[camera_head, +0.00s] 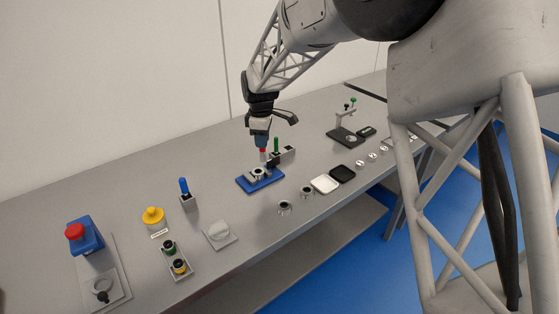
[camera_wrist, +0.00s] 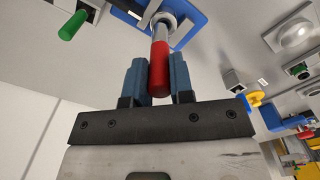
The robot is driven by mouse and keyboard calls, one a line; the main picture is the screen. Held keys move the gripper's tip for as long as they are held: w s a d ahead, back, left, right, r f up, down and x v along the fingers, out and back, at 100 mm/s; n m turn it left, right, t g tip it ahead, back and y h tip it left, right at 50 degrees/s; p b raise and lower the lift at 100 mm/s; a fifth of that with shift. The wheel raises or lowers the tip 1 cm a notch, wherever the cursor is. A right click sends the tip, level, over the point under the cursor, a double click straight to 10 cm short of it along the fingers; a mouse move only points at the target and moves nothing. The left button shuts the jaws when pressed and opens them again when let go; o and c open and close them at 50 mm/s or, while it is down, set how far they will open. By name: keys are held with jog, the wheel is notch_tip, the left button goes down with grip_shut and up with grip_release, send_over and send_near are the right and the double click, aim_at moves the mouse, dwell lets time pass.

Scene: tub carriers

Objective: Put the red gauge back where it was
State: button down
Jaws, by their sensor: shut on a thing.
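My gripper (camera_head: 262,143) is shut on the red gauge (camera_head: 263,151). In the wrist view, my gripper's two blue fingers (camera_wrist: 159,80) press on either side of the gauge's red handle (camera_wrist: 159,65). The gauge's silver shaft points at a metal ring on the blue fixture (camera_head: 248,184), whose frame also shows in the wrist view (camera_wrist: 187,32). I cannot tell whether the tip is inside the ring or just above it. A green gauge (camera_head: 276,145) stands just behind the fixture. A small grey block with a dark opening (camera_head: 289,151) is beside it.
A blue gauge (camera_head: 184,186) stands in a grey block to the left. Near the fixture lie two metal rings (camera_head: 284,207), a white tray (camera_head: 324,184) and a black tray (camera_head: 343,174). A black stand (camera_head: 345,136) is right.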

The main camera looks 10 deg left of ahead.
jog(key=d+f, duration=0.2)
jog(key=d, duration=0.9)
jog(key=shift+w+d+f, duration=0.15)
jog(key=shift+d+f, duration=0.1)
jog(key=shift+d, duration=0.05)
jog(key=shift+w, duration=0.15)
jog(key=w+a, duration=0.2)
jog(key=w, duration=0.5)
jog(key=w+a+f, duration=0.1)
jog(key=w+a, duration=0.1)
jog(key=w, duration=0.6)
jog(key=shift+a+f, duration=0.25)
jog(key=shift+a, duration=0.1)
jog(key=shift+f, duration=1.75)
jog(key=shift+f, duration=0.1)
jog(key=c, duration=1)
grip_release()
